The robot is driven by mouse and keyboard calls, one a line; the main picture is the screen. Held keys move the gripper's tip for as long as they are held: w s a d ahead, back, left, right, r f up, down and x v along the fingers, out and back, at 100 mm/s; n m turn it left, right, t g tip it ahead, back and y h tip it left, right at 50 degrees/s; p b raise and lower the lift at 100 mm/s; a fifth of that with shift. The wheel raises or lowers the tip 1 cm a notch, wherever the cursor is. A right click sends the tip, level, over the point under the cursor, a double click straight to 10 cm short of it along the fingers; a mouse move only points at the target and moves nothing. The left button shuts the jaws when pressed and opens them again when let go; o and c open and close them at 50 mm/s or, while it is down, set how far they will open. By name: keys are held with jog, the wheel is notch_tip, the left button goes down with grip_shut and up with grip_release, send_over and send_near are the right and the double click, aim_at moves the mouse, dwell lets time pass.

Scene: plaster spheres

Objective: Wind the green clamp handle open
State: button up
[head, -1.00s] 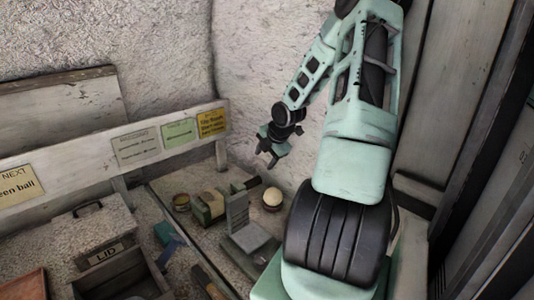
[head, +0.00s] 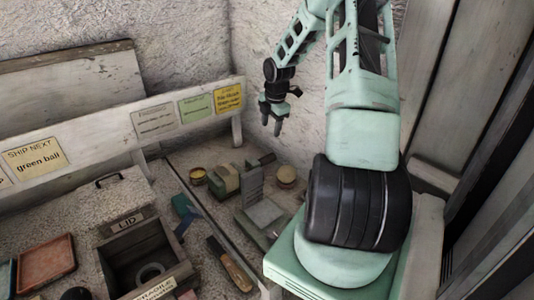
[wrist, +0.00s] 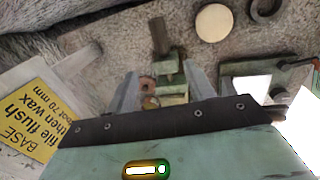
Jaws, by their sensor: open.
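A green clamp (head: 225,179) with a pale block stands on the bench in the head view, and a short dark bar (head: 262,160) sticks out behind it. In the wrist view a green clamp part (wrist: 171,80) lies below and between my fingers, with a brown bar (wrist: 159,36) beyond it. I cannot tell surely which part is the handle. My gripper (head: 272,125) points down above the back of the bench, open and empty. In the wrist view its fingers (wrist: 163,92) stand apart and touch nothing that I can see.
A grey metal upright (head: 252,185) stands beside the clamp, with a cream ball (head: 286,173) behind it and a yellow tin (head: 197,174) to the left. A sign rail (head: 120,142) runs behind.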

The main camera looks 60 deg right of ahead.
aim_at(266, 157)
jog(key=shift+g+y, duration=0.4)
jog(key=shift+g, duration=0.5)
jog(key=w+f+p, duration=0.1)
jog(key=f+p, duration=0.1)
jog(key=f, duration=0.3)
jog(key=w+d+f+p, duration=0.1)
jog(key=f+p, duration=0.1)
jog(key=f, duration=0.3)
jog(key=w+f+p, duration=0.1)
jog(key=f+p, duration=0.1)
jog(key=f, duration=0.4)
jog(key=shift+w+d, duration=0.1)
jog(key=shift+d, duration=0.05)
jog(key=c, duration=1)
